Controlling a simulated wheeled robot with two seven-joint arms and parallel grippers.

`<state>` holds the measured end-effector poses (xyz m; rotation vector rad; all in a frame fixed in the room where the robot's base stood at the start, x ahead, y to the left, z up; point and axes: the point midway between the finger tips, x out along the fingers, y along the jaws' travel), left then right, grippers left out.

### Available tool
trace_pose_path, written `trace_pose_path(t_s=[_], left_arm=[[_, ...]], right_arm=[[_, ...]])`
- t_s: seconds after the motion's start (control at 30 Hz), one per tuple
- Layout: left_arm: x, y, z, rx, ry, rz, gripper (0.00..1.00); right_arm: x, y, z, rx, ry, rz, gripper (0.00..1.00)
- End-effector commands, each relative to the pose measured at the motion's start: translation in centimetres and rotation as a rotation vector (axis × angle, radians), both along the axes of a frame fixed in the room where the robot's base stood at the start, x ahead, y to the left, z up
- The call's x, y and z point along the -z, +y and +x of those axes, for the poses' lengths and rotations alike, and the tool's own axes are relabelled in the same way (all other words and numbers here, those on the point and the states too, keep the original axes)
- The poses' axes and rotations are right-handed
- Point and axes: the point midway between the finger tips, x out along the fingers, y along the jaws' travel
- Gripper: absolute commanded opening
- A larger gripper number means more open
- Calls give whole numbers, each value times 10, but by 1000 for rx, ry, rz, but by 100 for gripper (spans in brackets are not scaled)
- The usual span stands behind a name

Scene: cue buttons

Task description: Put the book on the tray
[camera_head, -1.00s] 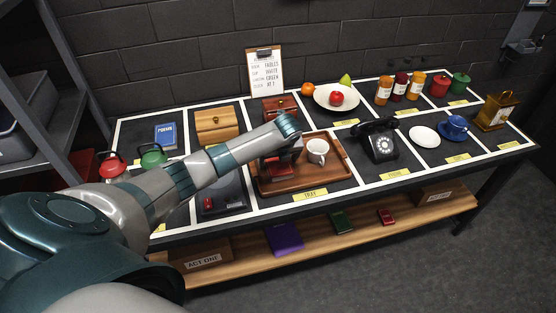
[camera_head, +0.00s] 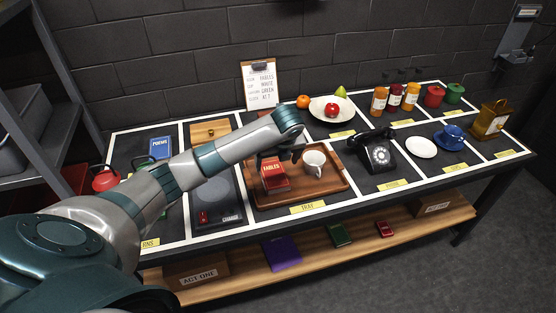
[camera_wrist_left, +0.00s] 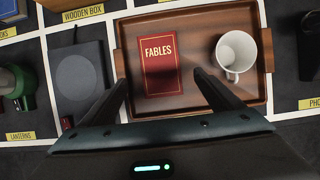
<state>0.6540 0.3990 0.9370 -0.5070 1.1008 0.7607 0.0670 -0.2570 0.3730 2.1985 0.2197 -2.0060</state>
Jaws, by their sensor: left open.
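The red book (camera_head: 273,175), titled FABLES, lies flat on the left part of the wooden tray (camera_head: 318,193), with a white mug (camera_head: 314,161) beside it on the right. In the left wrist view the book (camera_wrist_left: 160,62) rests inside the tray (camera_wrist_left: 205,104), apart from the mug (camera_wrist_left: 236,54). My left gripper (camera_head: 282,156) is above the tray near the book's far end. In the left wrist view its two fingers (camera_wrist_left: 160,88) are spread apart with nothing between them. My right gripper is not in view.
A blue POEMS book (camera_head: 160,147) lies at the back left. A clipboard (camera_head: 259,86) stands against the wall. A black telephone (camera_head: 376,152) is right of the tray. A charger pad (camera_head: 216,201) lies left of it. The lower shelf (camera_head: 345,240) holds several books and boxes.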

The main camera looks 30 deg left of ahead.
Motion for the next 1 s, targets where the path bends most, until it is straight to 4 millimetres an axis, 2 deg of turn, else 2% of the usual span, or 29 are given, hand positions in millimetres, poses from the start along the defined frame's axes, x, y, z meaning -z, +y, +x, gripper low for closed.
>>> trace_pose_path(t_s=[0.1,0.33,0.83,1.0], left_arm=[[-14,-5,-2,2,-3,-1,86],[-25,-8,-6,0,-1,-1,86],[-25,-9,-7,0,0,-1,86],[-15,-18,-12,-20,-8,-21,86]], right_arm=[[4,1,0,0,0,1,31],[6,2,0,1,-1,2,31],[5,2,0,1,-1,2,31],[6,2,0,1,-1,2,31]])
